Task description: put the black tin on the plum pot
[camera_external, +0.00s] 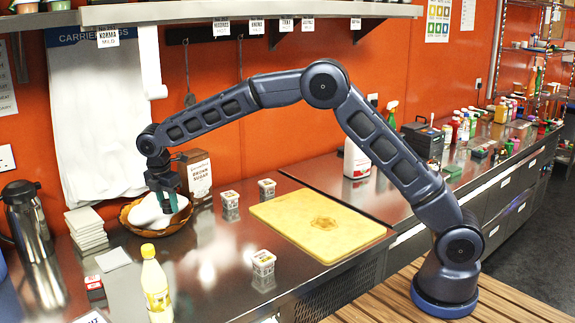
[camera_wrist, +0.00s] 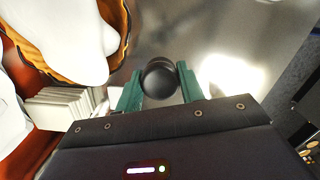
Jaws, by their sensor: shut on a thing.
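My gripper (camera_external: 168,201) is at the left of the counter, in front of the bowl and above the counter top. In the wrist view its two green fingers (camera_wrist: 160,88) are closed on a round, glossy black thing, which I take as the black tin (camera_wrist: 160,77). In the external view the tin is hard to make out between the fingers. I cannot pick out a plum-coloured pot.
A wicker bowl (camera_external: 128,214) with a white bundle (camera_external: 150,208) lies behind my gripper, beside a brown sugar box (camera_external: 197,176). White stacked squares (camera_external: 86,230), a steel flask (camera_external: 30,225) and a yellow bottle (camera_external: 156,285) stand nearby. A yellow board (camera_external: 345,240) lies right.

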